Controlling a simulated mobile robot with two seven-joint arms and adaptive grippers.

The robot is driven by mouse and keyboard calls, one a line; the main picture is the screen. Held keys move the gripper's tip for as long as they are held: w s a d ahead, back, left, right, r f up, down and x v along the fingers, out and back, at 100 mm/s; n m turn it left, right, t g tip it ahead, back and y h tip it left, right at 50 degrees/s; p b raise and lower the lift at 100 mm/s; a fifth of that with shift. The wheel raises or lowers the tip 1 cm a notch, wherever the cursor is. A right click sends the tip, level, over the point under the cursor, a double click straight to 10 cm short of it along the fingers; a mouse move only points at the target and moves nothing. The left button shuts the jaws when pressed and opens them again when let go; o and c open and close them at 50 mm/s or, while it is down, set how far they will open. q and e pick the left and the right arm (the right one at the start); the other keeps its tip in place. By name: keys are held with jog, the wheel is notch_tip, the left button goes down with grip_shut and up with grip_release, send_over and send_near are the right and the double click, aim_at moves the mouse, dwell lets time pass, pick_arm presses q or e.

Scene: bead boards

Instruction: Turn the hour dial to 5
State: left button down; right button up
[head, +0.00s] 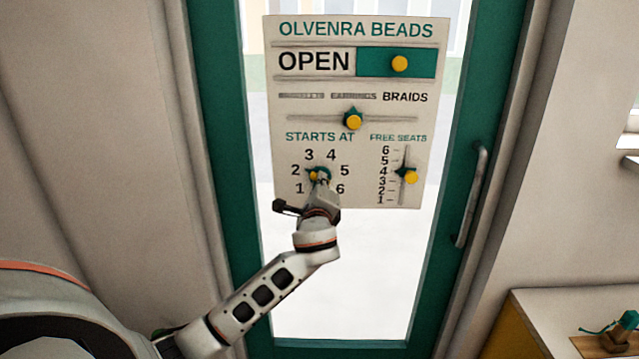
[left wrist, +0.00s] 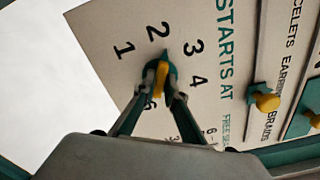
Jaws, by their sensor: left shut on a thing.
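The hour dial (head: 324,170) is a small green knob with a yellow bar, under STARTS AT on the white sign (head: 400,95). Numbers 1 to 6 ring it. My left gripper (head: 318,180) reaches up from below and is shut on the dial. In the left wrist view, both fingers (left wrist: 163,92) flank the yellow bar of the dial (left wrist: 162,74). Its green tip seems to point near 2, toward the 3 side; the exact reading is unclear. The 5 is hidden behind a finger there but shows in the head view. My right gripper is not in view.
The sign hangs on a green-framed glass door (head: 205,90) with a handle (head: 470,195). Other yellow-knobbed controls are the OPEN slider (head: 399,63), the braids slider (head: 354,121) and the free seats slider (head: 410,177), close right of the dial. A counter (head: 545,310) stands lower right.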

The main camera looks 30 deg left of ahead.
pick_arm(q)
jog(key=m, duration=2.6)
jog(key=shift+d+f+m, duration=0.1)
jog(key=shift+m, duration=0.6)
jog(key=c, duration=2.1)
grip_release()
jog(key=v, duration=1.2)
